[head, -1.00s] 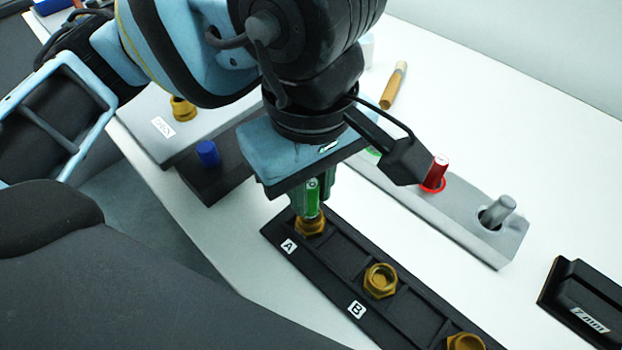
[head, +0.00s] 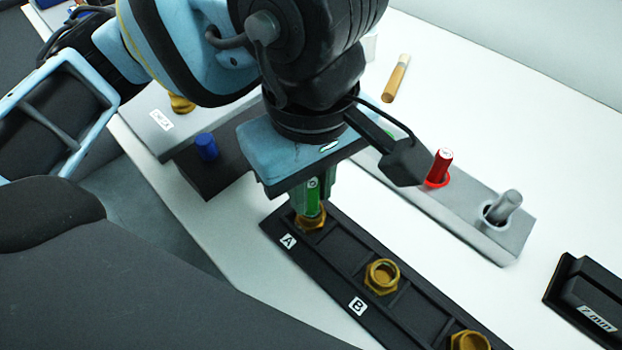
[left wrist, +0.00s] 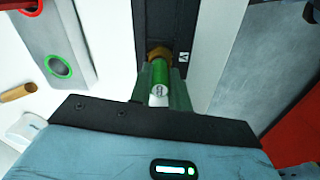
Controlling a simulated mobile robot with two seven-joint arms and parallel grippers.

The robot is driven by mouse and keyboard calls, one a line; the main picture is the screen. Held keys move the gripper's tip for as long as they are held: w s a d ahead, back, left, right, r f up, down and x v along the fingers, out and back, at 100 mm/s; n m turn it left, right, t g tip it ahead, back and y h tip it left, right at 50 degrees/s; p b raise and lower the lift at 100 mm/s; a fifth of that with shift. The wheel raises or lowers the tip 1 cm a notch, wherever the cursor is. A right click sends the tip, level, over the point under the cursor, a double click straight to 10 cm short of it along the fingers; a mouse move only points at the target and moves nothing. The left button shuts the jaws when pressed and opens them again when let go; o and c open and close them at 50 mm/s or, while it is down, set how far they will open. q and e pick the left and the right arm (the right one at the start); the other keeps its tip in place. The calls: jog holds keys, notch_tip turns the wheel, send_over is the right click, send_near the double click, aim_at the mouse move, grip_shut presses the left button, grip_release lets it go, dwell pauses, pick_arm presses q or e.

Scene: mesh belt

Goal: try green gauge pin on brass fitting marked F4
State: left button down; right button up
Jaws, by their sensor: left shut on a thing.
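My left gripper (head: 308,200) is shut on the green gauge pin (head: 313,197), which is upright with its lower end at the brass fitting (head: 311,222) in the slot labelled A. The pin (left wrist: 160,76) and the fitting (left wrist: 158,52) also line up in the left wrist view. How far the pin is inside cannot be told. More brass fittings sit along the black rack (head: 338,240), one by label B (head: 382,277) and one at the bottom edge (head: 470,341). I can read no F4 mark on any fitting. My right gripper is not in view.
A grey holder (head: 465,222) carries a red pin (head: 440,166) and a grey pin (head: 505,206); its green-ringed hole (left wrist: 59,67) is empty. A blue pin (head: 206,147) stands in a black block. A black block marked 7 mm (head: 590,300) is at right.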

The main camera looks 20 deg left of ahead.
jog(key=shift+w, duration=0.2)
pick_arm(q)
jog(key=shift+r, duration=0.25)
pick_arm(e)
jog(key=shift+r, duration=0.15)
pick_arm(q)
jog(key=shift+r+p, duration=0.45)
jog(key=shift+r, duration=0.1)
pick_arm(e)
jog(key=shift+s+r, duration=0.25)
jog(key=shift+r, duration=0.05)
pick_arm(q)
jog(key=shift+r, duration=0.4)
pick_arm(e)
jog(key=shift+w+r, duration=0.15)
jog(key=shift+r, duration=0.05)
pick_arm(q)
jog(key=shift+r, duration=0.1)
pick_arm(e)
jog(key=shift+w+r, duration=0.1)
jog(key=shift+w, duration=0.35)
